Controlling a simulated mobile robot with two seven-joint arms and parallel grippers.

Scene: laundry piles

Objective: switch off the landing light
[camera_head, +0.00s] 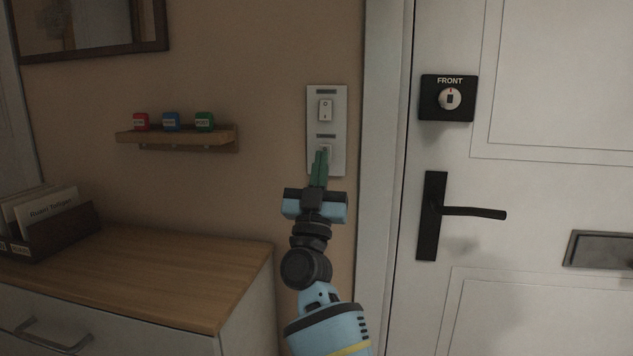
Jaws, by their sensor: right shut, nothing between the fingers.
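A pale switch plate (341,117) is fixed to the wall just left of the door frame. It carries an upper switch (325,110) and a lower switch (325,148), each with a small dark label above it that is too small to read. My right gripper (320,156) is shut and empty, pointing up with its green fingertips in front of the lower switch and partly hiding it. I cannot tell whether the tips touch it. My left gripper is not in view.
A white door (540,200) stands at the right with a black handle (475,212) and a lock marked FRONT (448,98). A small shelf (178,138) holds red, blue and green blocks. A wooden-topped cabinet (150,270) at lower left bears a box of envelopes (78,237).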

